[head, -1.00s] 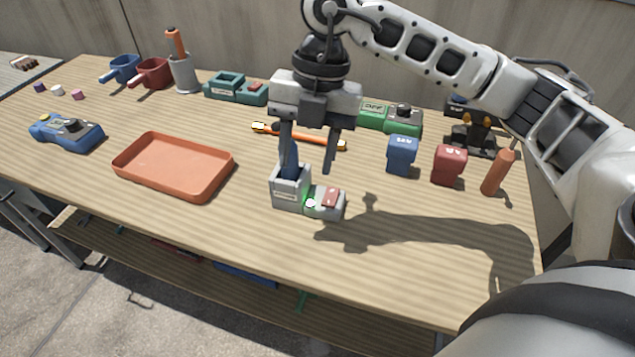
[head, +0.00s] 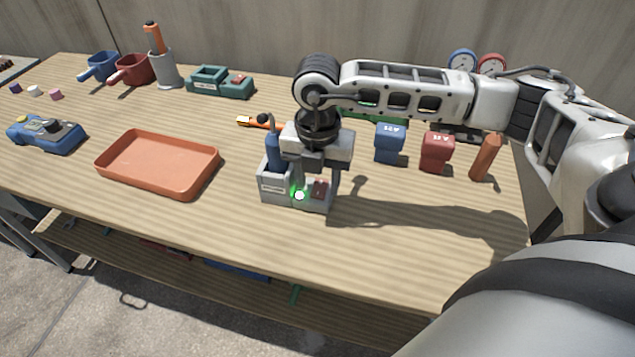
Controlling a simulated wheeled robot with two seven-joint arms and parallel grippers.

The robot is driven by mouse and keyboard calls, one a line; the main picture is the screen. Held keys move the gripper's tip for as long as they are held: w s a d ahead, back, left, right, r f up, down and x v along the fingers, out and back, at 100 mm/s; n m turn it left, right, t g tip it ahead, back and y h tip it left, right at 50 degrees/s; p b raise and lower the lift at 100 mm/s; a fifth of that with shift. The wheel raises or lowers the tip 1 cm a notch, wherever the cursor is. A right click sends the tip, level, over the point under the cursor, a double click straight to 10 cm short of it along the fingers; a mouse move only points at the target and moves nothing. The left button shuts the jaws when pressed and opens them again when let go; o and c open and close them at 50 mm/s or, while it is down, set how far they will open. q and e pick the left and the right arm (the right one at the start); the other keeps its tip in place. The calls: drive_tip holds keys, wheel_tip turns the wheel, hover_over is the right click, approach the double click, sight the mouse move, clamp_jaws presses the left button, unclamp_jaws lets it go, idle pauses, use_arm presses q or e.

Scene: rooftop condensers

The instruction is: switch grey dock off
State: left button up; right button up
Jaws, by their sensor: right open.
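The grey dock (head: 272,190) stands on the wooden table in the middle of the head view. A blue device (head: 273,150) stands upright in its left slot. A green light (head: 299,195) glows on the dock's front, and a red rocker switch (head: 320,187) sits on its lower right part. My right gripper (head: 317,181) points down, open, low over the switch part, with its fingers either side of the switch. I cannot tell whether a finger touches the dock. My left gripper is not in view.
An orange tray (head: 158,165) lies to the left. A teal dock (head: 222,84) stands behind. The table in front of the dock is clear.

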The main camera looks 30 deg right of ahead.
drive_tip(key=shift+f, duration=0.8)
clamp_jaws()
drive_tip(key=shift+w+d+r+g+y, duration=0.15)
drive_tip(key=shift+w+d+g+y, duration=0.05)
drive_tip(key=shift+g+y, duration=0.6)
drive_tip(key=shift+w+y+p, duration=0.1)
drive_tip(key=shift+y+p, duration=0.2)
unclamp_jaws()
drive_tip(key=shift+r, duration=0.1)
